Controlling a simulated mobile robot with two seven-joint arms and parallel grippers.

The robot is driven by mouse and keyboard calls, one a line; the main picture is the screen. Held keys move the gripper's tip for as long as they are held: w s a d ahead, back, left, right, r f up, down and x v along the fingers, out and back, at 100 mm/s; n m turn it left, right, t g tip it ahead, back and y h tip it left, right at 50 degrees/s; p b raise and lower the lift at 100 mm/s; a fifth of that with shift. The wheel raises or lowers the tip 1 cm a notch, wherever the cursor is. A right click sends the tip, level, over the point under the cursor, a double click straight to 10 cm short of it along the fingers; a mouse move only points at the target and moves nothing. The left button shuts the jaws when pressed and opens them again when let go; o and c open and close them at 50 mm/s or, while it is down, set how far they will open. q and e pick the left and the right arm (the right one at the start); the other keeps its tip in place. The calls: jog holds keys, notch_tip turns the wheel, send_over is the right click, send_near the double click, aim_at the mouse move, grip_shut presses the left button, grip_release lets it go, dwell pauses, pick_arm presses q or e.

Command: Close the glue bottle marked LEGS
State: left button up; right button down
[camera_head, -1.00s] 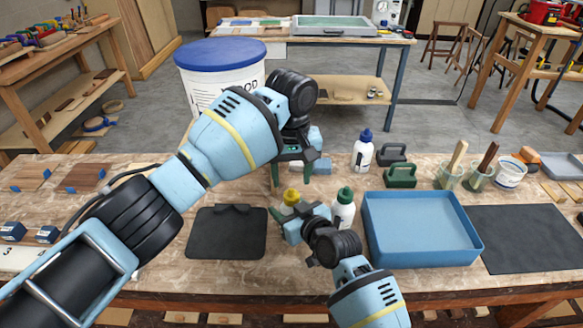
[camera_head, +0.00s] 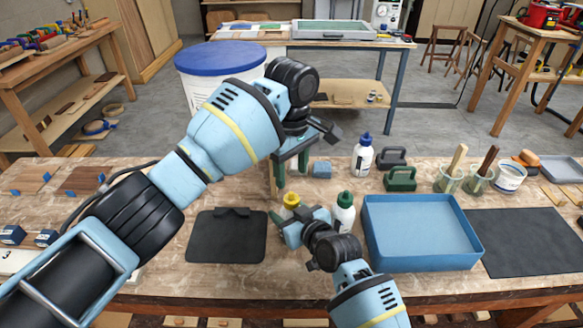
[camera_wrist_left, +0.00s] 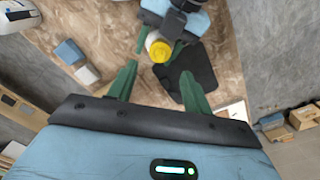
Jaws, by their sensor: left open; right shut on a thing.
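A yellow-capped bottle (camera_head: 291,199) stands on the bench, its body mostly hidden by my right gripper (camera_head: 287,217). The left wrist view shows its yellow cap (camera_wrist_left: 160,49) from above, with the right gripper's green fingers on either side. My right gripper is shut on this bottle. My left gripper (camera_head: 291,168) is open and empty, fingers pointing down above and behind the bottle; its fingers also show in the left wrist view (camera_wrist_left: 158,84). A green-capped bottle (camera_head: 344,212) and a blue-capped bottle (camera_head: 362,157) stand to the right. I cannot read LEGS on any bottle.
A blue tray (camera_head: 420,262) lies right of the bottles, with a dark mat (camera_head: 525,240) beyond it. A black board (camera_head: 226,240) lies to the left. Green (camera_head: 401,180) and black (camera_head: 392,155) handled blocks sit behind the tray. A large blue-lidded tub (camera_head: 222,54) stands behind the bench.

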aim_at(292, 193)
pick_arm(q)
jog(key=shift+f, duration=4)
jog(key=c, duration=1)
jog(key=shift+c, duration=0.2)
jog(key=m, duration=0.9)
jog(key=shift+m, duration=0.4)
